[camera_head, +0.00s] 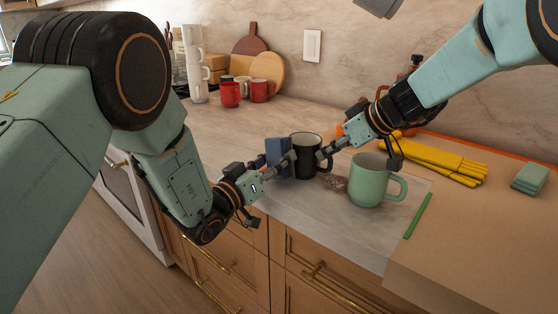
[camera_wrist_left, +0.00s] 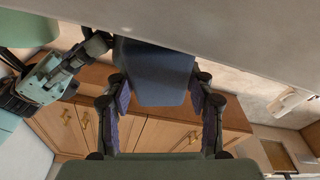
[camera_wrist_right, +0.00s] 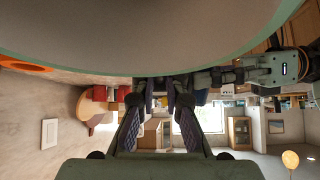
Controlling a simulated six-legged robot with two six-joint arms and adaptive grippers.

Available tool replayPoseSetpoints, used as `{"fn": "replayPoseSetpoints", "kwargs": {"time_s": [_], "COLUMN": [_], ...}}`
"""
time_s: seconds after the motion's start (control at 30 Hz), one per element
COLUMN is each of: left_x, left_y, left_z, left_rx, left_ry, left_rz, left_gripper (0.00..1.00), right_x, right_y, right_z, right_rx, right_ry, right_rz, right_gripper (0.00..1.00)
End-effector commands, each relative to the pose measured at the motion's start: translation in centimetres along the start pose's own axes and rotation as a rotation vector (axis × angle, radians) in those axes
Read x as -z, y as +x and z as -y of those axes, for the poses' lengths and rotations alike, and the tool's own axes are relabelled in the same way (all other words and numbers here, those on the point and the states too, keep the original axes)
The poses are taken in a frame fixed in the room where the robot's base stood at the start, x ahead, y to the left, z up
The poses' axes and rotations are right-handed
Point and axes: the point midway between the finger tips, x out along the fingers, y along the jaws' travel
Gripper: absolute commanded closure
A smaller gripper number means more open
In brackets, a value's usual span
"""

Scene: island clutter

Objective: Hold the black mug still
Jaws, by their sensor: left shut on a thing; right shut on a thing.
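The black mug (camera_head: 307,150) stands upright on the counter, left of a pale green mug (camera_head: 366,182). My right gripper (camera_head: 322,157) is shut on the mug's right side, around its handle as far as I can tell. In the right wrist view, my right gripper (camera_wrist_right: 158,98) has its fingers close together on something dark, and the exact contact is unclear. My left gripper (camera_head: 288,160) is shut on a dark blue block (camera_head: 277,152), close against the mug's left side. The blue block (camera_wrist_left: 152,72) fills the space between the fingers in the left wrist view.
A green stick (camera_head: 417,215), yellow gloves (camera_head: 438,160) and a green sponge block (camera_head: 530,178) lie to the right. Red mugs (camera_head: 230,95) and a white stack (camera_head: 194,65) stand at the back left. The counter's back middle is clear.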

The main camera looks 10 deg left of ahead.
Motion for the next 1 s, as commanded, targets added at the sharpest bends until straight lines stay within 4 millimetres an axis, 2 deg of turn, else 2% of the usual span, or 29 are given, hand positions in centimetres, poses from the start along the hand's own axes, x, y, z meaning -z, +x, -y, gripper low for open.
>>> {"fn": "replayPoseSetpoints", "kwargs": {"time_s": [0.27, 1.0], "left_x": [0.1, 1.0], "left_y": [-0.4, -6.5], "left_z": [0.1, 0.4], "left_rx": [0.001, 0.002], "left_ry": [0.0, -0.001], "left_rz": [0.0, 0.0], "left_gripper": [0.81, 0.81], "right_x": [-0.2, -0.2], "right_y": [0.1, 0.1], "right_z": [0.1, 0.0], "right_rx": [0.002, 0.001], "right_ry": [0.001, 0.001], "right_rz": [0.003, 0.003], "right_gripper": [1.0, 1.0]}}
